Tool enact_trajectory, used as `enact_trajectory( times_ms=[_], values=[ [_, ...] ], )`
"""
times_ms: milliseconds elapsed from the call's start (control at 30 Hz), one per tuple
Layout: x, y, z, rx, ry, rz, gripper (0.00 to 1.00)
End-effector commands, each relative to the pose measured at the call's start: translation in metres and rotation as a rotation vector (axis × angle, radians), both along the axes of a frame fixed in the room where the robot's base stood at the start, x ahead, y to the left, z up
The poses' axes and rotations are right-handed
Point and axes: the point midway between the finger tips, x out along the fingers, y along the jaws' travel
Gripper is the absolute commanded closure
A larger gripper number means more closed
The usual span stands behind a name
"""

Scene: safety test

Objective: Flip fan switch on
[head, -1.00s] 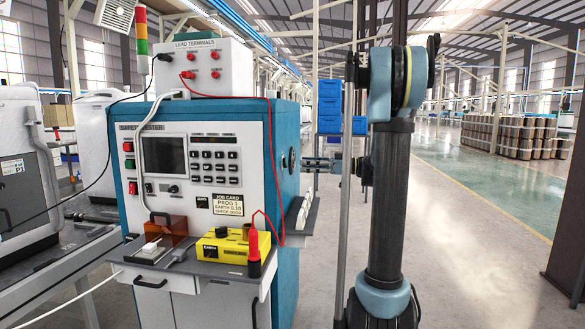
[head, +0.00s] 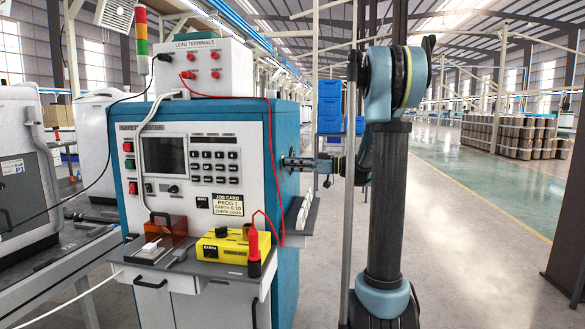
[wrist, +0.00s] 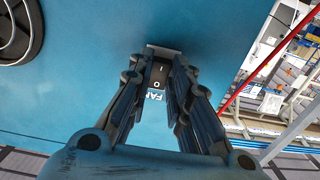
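The fan switch (wrist: 160,72) is a small black rocker with I and O marks on the tester's blue side panel (wrist: 90,80). A white label, partly hidden and reading "FA…", lies beside it. In the wrist view my gripper (wrist: 161,66) points at the panel with its two fingers apart, one on each side of the switch. I cannot tell whether the fingertips touch the switch or the panel. In the head view my gripper (head: 297,163) is at the right side of the blue tester (head: 285,195), and the switch is hidden there.
A round black fitting (wrist: 18,28) is on the side panel near the gripper. A red cable (head: 271,150) hangs down the tester's front corner. A yellow earth box (head: 232,247) and a red probe (head: 254,250) rest on the front shelf. Open floor lies to the right.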

Motion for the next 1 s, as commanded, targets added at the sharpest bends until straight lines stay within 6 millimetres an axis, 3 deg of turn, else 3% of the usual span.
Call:
enact_trajectory(
  times_ms=[833, 867, 900, 933, 1000],
  values=[
    [0.0028, -0.0005, -0.0029, 0.109, -0.02, -0.006, 1.0],
    [0.0028, -0.0005, -0.0029, 0.109, -0.02, -0.006, 0.77],
    [0.0028, -0.0005, -0.0029, 0.109, -0.02, -0.006, 0.68],
    [0.0028, -0.0005, -0.0029, 0.109, -0.02, -0.006, 0.62],
    [0.0023, -0.0003, -0.003, 0.108, -0.02, -0.005, 0.62]
  ],
)
